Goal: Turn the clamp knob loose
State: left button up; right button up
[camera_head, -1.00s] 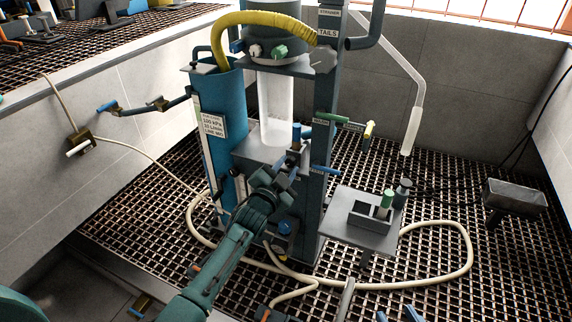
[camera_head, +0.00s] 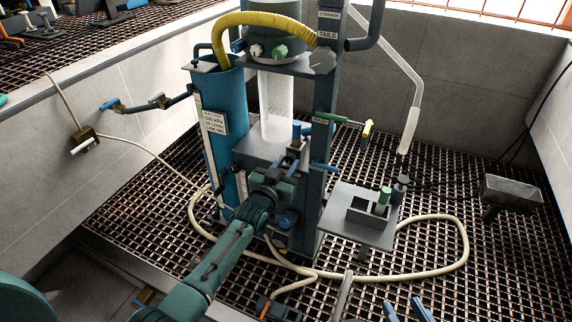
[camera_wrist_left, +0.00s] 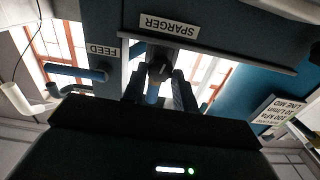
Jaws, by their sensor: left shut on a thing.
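My left gripper (camera_head: 292,158) reaches up to the front of the blue flotation rig, beside its lower housing. In the left wrist view the fingers (camera_wrist_left: 159,92) are shut on a small dark knob (camera_wrist_left: 159,66), seemingly the clamp knob, next to the SPARGER label (camera_wrist_left: 170,25). The gripper hides most of the knob in the head view. How far the knob is turned cannot be told. My right gripper (camera_head: 403,312) shows at the bottom edge as two blue fingertips, apart with nothing seen between them.
A blue column (camera_head: 226,95) with a yellow hose (camera_head: 262,18) stands at the left of the rig. A small shelf (camera_head: 350,232) with a bottle holder juts out at right. A pale hose (camera_head: 440,279) loops over the grating. A dark box (camera_head: 510,194) stands far right.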

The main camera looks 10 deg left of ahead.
jog(key=shift+s, duration=0.1)
dwell(0.4)
pick_arm(q)
jog(key=o, duration=0.8)
jog(key=shift+o, duration=0.7)
pick_arm(e)
jog(key=shift+r, duration=0.1)
pick_arm(q)
jog(key=s+a+p, duration=0.1)
jog(key=s, duration=0.3)
jog(key=s+p, duration=0.1)
jog(key=s, duration=0.3)
jog(key=s+a+p, duration=0.1)
jog(key=s, duration=0.4)
jog(key=shift+a, duration=0.3)
pick_arm(e)
jog(key=shift+m+t, duration=0.4)
jog(key=shift+m, duration=0.3)
jog(key=r, duration=0.1)
jog(key=d+r, duration=0.1)
jog(key=r, duration=0.2)
jog(key=shift+s+d, duration=0.3)
jog(key=shift+d, duration=0.05)
jog(key=shift+a+f+h, duration=0.1)
jog(key=shift+f+h, duration=0.1)
jog(key=shift+h, duration=0.1)
